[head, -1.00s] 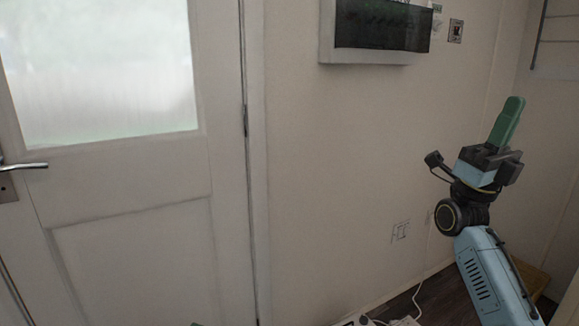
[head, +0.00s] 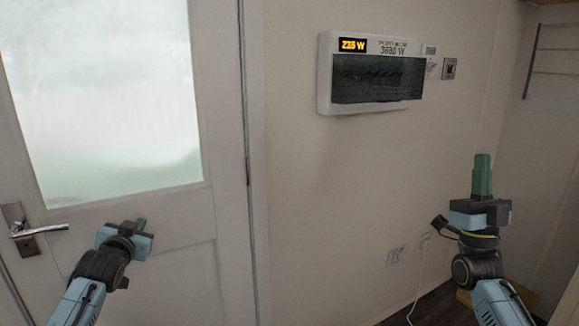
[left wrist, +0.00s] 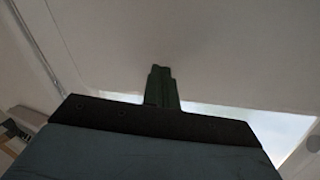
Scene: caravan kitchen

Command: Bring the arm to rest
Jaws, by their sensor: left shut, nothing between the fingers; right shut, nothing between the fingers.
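My left gripper (head: 140,225) is in the lower left of the head view, in front of the white door. Its green fingers are shut with nothing between them. In the left wrist view its green fingers (left wrist: 161,88) are together and point at a plain pale surface. My right gripper (head: 482,174) is raised at the right of the head view, its green fingers pointing up, shut and empty. Both arms come up from the bottom of the head view, and neither gripper visibly touches anything.
A white door (head: 130,215) with a frosted window (head: 105,100) and a metal handle (head: 40,230) fills the left. A wall-mounted electrical panel (head: 370,73) reads 235 W or similar. A switch (head: 449,68) is beside it. Wall sockets (head: 396,255) with a white cable sit low.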

